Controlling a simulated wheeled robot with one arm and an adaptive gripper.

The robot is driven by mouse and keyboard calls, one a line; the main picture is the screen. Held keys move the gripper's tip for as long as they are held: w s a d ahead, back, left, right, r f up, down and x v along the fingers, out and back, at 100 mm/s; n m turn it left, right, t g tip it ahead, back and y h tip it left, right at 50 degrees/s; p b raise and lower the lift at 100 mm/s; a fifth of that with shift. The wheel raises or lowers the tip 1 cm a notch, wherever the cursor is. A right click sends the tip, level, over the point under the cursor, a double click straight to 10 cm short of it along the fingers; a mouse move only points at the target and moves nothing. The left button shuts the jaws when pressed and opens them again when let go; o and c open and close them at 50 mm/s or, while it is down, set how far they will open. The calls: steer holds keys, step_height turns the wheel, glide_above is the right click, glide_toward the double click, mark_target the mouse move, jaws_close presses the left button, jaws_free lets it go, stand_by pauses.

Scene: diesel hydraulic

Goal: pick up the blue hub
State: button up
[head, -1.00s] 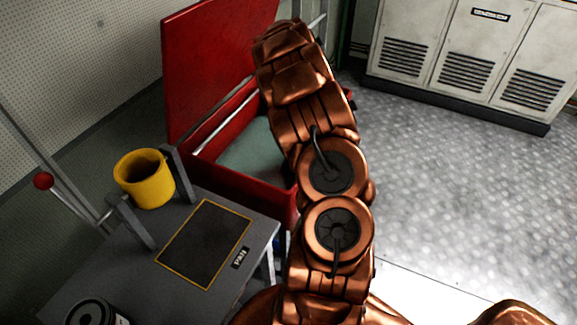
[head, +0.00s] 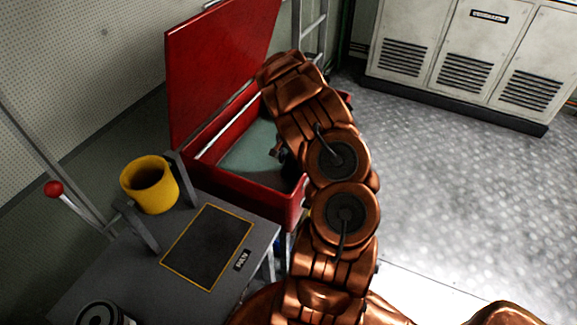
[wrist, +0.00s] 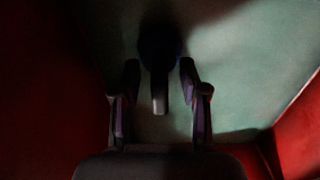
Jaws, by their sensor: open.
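The blue hub (wrist: 160,46) is in the wrist view, upper middle, as a dark, bluish round shape in shadow. A paler grey stub (wrist: 159,92) extends from it toward my gripper. It lies over the green-grey floor of the red chest (head: 232,185). My gripper (wrist: 159,76) is open, with one finger on each side of the stub, and a gap shows on both sides. Whether the fingertips are level with the hub in depth, I cannot tell. In the head view my arm hides the hub and most of my gripper.
The chest's red lid (head: 215,75) stands open at the back left, and its red walls flank my gripper. A grey bench (head: 120,262) with a yellow mug (head: 150,188) stands at the left. Grey cabinets (head: 470,50) stand at the back right. The metal floor (head: 460,190) is clear.

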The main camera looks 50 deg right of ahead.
jaws_close()
stand_by(0.3)
stand_by(0.5)
